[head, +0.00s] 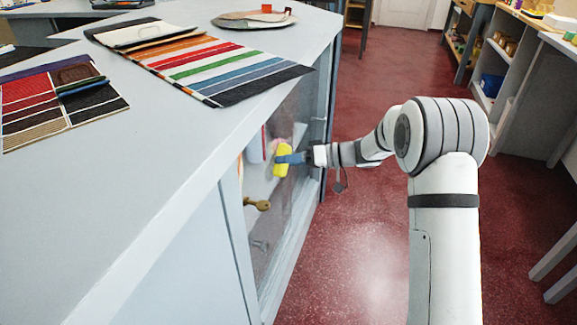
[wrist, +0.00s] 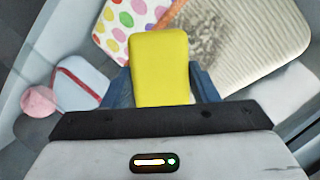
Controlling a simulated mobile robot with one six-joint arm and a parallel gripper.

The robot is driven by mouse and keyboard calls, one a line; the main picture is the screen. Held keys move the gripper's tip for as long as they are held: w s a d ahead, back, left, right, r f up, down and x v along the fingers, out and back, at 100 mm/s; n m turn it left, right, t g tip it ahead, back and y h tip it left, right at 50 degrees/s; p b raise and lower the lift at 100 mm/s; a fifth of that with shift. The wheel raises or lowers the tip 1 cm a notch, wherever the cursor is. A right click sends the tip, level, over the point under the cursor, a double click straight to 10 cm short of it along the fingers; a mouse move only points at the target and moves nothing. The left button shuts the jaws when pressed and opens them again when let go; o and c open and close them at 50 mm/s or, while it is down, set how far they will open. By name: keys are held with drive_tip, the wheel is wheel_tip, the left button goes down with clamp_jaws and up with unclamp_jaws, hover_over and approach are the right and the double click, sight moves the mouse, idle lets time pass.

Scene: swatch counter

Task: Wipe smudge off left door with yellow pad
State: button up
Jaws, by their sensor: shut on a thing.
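The yellow pad (head: 281,161) is held at the glass door (head: 290,203) in the front of the counter, upright in the head view. My gripper (head: 292,158) is shut on it with blue fingers. In the wrist view the yellow pad (wrist: 160,68) stands out between the fingers of my gripper (wrist: 160,88). A brownish-grey streaky patch, seemingly the smudge (wrist: 208,38), shows just right of the pad in that view. In the head view I cannot make out the smudge. Whether the pad touches the glass I cannot tell.
Behind the glass are a dotted cloth (wrist: 125,22), a ribbed cream piece (wrist: 265,45), a blue-and-red item (wrist: 78,85) and a pink ball (wrist: 38,101). Striped swatches (head: 215,65) lie on the countertop (head: 130,170). The red floor (head: 375,75) beside the counter is open.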

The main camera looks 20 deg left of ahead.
sight(286, 153)
drive_tip(key=shift+w+r+b, duration=0.2)
drive_tip(key=shift+w+r, duration=0.15)
drive_tip(key=shift+w, duration=0.4)
drive_tip(key=shift+w+r+b, duration=0.2)
drive_tip(key=shift+w+r, duration=0.15)
drive_tip(key=shift+w, duration=0.4)
drive_tip(key=shift+s+a+f+b, duration=0.1)
drive_tip(key=shift+s+b, duration=2.45)
drive_tip(key=shift+s, duration=0.45)
drive_tip(key=shift+s+b, duration=0.7)
drive_tip(key=shift+s, duration=0.3)
drive_tip(key=shift+s+a+b, duration=0.2)
drive_tip(key=shift+s+b, duration=0.75)
drive_tip(key=shift+s, duration=0.2)
drive_tip(key=shift+s+a, duration=0.15)
drive_tip(key=shift+s, duration=0.7)
drive_tip(key=shift+r, duration=1)
drive_tip(key=shift+w+d+f, duration=0.1)
drive_tip(key=shift+w+d, duration=0.1)
drive_tip(key=shift+w, duration=0.8)
drive_tip(key=shift+w+d, duration=0.15)
drive_tip(key=shift+w, duration=2.9)
drive_tip(key=shift+w+d, duration=0.15)
drive_tip(key=shift+w, duration=0.85)
drive_tip(key=shift+w+d, duration=0.1)
drive_tip(key=shift+w, duration=0.85)
